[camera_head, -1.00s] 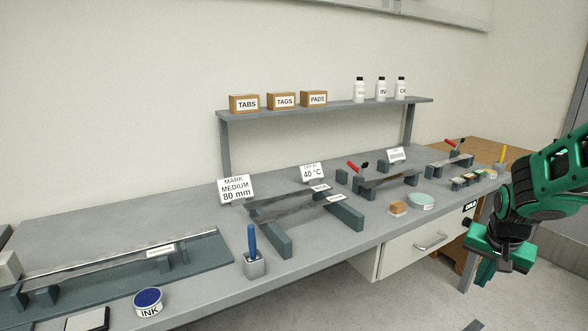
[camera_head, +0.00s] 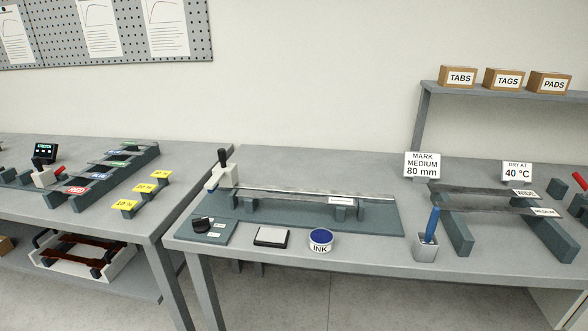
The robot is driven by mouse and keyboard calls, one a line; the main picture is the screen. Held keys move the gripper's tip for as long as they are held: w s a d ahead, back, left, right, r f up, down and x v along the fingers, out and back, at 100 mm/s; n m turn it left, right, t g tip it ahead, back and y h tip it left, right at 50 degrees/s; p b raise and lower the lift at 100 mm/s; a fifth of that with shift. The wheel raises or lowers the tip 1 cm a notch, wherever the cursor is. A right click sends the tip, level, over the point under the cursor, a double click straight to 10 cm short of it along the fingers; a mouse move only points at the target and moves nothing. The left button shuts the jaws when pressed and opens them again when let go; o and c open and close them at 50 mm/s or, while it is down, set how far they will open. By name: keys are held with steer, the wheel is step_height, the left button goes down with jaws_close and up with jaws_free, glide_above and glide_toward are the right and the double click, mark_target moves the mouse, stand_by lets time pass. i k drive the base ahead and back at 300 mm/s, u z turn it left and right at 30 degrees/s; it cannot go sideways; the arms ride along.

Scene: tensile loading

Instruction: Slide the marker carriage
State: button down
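The marker carriage (camera_head: 222,175) is a pale block with a black upright knob. It sits at the left end of a long metal rail (camera_head: 300,193). The rail runs left to right on a dark teal base plate (camera_head: 290,217), with a small white label near its right part. A small dark panel (camera_head: 207,231) with a black knob and tiny labels lies at the front left of the base. My gripper is out of the picture, so its distance from the carriage does not show.
An ink tin (camera_head: 321,241), a flat pad (camera_head: 271,237) and a blue-handled tool in a holder (camera_head: 427,247) stand along the bench's front edge. A sign reading "MARK MEDIUM 80 mm" (camera_head: 422,166) stands behind. Dark strips lie across a rack (camera_head: 455,234) at right. Another bench (camera_head: 100,210) stands left.

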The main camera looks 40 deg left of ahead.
mark_target(225, 174)
steer(key=u, duration=2.45)
steer(key=i, duration=1.4)
steer(key=z, duration=0.35)
